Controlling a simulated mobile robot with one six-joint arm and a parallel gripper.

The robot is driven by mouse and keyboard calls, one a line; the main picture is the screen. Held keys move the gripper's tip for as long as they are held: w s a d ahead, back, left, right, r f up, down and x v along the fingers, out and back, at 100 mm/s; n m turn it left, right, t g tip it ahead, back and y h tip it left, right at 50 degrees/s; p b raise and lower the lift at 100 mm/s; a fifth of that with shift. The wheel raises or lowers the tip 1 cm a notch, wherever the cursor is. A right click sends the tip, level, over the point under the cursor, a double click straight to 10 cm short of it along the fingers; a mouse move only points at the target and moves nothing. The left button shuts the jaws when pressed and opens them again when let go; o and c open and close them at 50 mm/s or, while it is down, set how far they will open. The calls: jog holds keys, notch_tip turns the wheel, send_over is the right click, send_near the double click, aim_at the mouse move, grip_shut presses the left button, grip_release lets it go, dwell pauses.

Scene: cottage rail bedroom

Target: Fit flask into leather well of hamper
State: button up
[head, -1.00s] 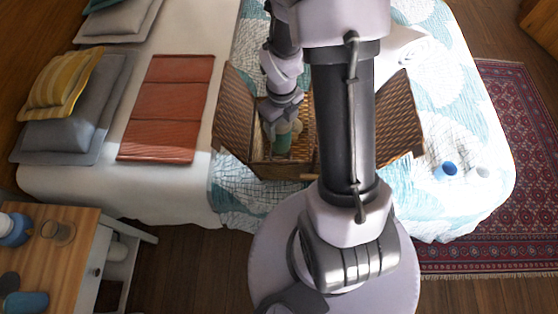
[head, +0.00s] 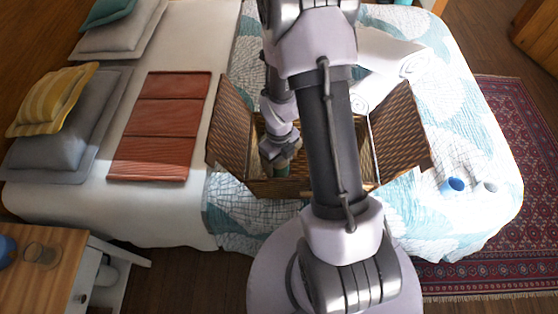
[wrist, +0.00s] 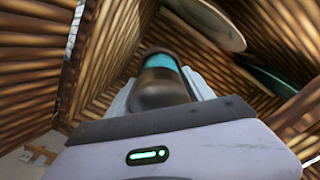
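The wicker hamper (head: 277,187) stands on the bed with its two flaps open to left and right. My gripper (head: 276,158) is down inside its left half. The flask (wrist: 162,80), dark with a teal band, sits between my gripper's fingers (wrist: 160,95) in the wrist view, and they appear closed on it. Wicker walls surround the flask closely in the wrist view. The leather well cannot be made out, and the flask's far end is hidden.
Pale and green plate-like discs (wrist: 210,20) lie against the wicker near the flask. A rust-coloured folded cloth (head: 160,125) lies to the left.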

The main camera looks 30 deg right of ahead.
jog(key=shift+o, duration=1.1)
notch_tip(320, 180, up, 12)
jog(key=p, duration=0.4)
jog(key=shift+p, duration=0.4)
jog(key=a+r+n+t, duration=0.2)
jog(key=a+r+n, duration=0.2)
jog(key=r+n, duration=0.65)
jog(key=s+a+r+n+t+y, duration=0.1)
jog(key=s+a+r+n+t, duration=0.1)
jog(key=s+a+r+n, duration=0.3)
jog(key=s+a+r+n+t+y, duration=0.1)
jog(key=s+a+r+n, duration=0.4)
jog(key=r+n, duration=0.5)
jog(key=s+n, duration=0.1)
jog(key=n, duration=0.3)
jog(key=shift+s+a+r+t, duration=0.15)
jog(key=shift+a+r+t, duration=0.1)
jog(key=shift+r+t, duration=0.15)
